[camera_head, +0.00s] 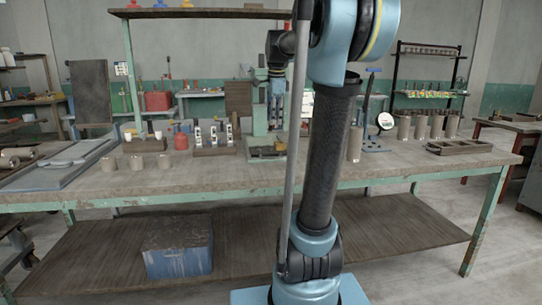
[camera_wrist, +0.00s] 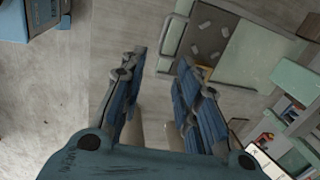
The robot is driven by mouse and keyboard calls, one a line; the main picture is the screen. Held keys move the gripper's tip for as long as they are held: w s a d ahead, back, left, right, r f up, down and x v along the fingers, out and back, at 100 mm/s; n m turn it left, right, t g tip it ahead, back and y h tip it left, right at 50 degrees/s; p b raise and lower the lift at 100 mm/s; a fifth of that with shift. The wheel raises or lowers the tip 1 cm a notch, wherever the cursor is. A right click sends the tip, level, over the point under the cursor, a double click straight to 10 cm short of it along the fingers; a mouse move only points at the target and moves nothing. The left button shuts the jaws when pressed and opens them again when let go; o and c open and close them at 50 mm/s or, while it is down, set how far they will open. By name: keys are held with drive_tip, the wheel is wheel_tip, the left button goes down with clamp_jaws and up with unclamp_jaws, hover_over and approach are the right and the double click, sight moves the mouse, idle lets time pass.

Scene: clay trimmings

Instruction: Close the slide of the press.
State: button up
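The press (camera_head: 259,118) is a green upright machine on the workbench, left of my arm in the head view. Its dark base has a small yellow part (camera_head: 280,146) at the front. My gripper (camera_head: 277,112) points down in front of the press's upper part, partly covering it. In the wrist view my gripper (camera_wrist: 160,62) has its two fingers apart, with nothing seen between them. Beyond the fingers lies a dark plate (camera_wrist: 207,35) with several grey pieces, beside a pale green surface (camera_wrist: 258,55). I cannot tell clearly which part is the slide or how far it stands out.
The workbench (camera_head: 225,178) holds three cups (camera_head: 148,162) and a small rack (camera_head: 213,150) to the left. Several grey cylinders (camera_head: 421,125) and a dark tray (camera_head: 460,147) stand to the right. A blue chest (camera_head: 178,248) sits on the lower shelf. The front bench strip is mostly clear.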

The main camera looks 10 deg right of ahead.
approach(272, 152)
drive_tip(key=s+f, duration=0.1)
drive_tip(key=f, duration=0.1)
drive_tip(key=s+f, duration=0.2)
drive_tip(key=f, duration=0.1)
drive_tip(key=s+a+f, duration=0.1)
drive_tip(key=f, duration=0.1)
drive_tip(key=shift+s+f, duration=0.3)
drive_tip(key=shift+f, duration=0.1)
clamp_jaws()
drive_tip(key=shift+a, duration=0.15)
drive_tip(key=shift+w, duration=0.6)
drive_tip(key=w, duration=1.9)
drive_tip(key=shift+w+d+r, duration=0.1)
drive_tip(key=shift+w+d, duration=0.05)
drive_tip(key=shift+d, duration=0.1)
